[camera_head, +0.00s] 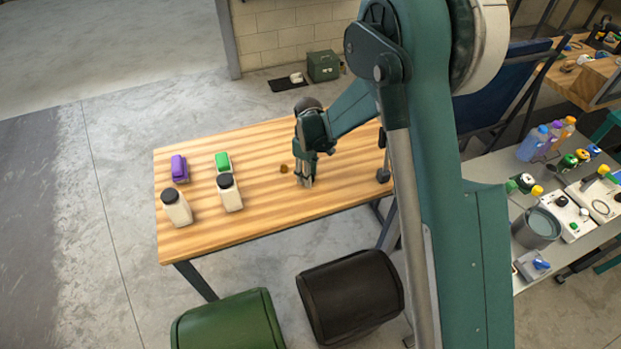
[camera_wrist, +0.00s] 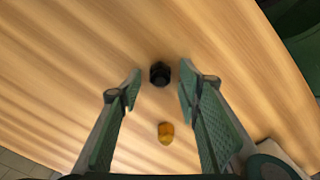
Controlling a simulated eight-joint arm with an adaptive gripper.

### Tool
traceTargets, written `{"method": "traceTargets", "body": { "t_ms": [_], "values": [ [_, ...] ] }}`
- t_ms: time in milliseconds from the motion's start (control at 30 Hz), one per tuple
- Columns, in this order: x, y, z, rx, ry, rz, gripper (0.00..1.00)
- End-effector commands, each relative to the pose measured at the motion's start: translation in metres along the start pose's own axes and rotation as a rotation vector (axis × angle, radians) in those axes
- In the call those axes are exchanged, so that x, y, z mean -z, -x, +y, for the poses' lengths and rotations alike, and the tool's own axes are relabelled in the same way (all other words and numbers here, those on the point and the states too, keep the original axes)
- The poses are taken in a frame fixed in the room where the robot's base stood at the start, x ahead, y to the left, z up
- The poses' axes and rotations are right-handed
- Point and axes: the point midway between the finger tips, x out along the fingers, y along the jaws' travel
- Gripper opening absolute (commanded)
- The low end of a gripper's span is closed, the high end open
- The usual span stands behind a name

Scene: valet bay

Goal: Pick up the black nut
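The black nut (camera_wrist: 159,74) lies on the wooden table (camera_wrist: 60,60) in the wrist view, in the gap between my fingertips or slightly beyond them. My gripper (camera_wrist: 159,84) is open, with a green finger on each side of the nut and nothing visibly held. In the head view my gripper (camera_head: 306,183) points down low over the right half of the table (camera_head: 250,205). The black nut is not visible there, apparently hidden by the gripper. A brass-coloured nut (camera_wrist: 166,132) lies between the fingers, closer to the palm in the picture; it also shows left of my gripper in the head view (camera_head: 284,169).
Two white bottles with black caps (camera_head: 176,207) (camera_head: 229,192), a purple-topped item (camera_head: 180,169) and a green-topped item (camera_head: 223,162) stand on the table's left half. Green (camera_head: 230,322) and black (camera_head: 350,295) stools stand in front. A cluttered bench is at right.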

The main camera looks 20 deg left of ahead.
Motion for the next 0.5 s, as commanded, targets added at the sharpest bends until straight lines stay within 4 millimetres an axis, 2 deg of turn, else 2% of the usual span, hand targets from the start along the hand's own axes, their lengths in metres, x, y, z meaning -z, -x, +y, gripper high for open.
{"method": "traceTargets", "body": {
  "t_ms": [167,400,500],
  "values": [
    [0.0,0.0,0.0,0.0,0.0,0.0,0.34],
    [0.0,0.0,0.0,0.0,0.0,0.0,0.06],
    [0.0,0.0001,0.0,0.0,0.0,0.0,0.05]
  ]
}}
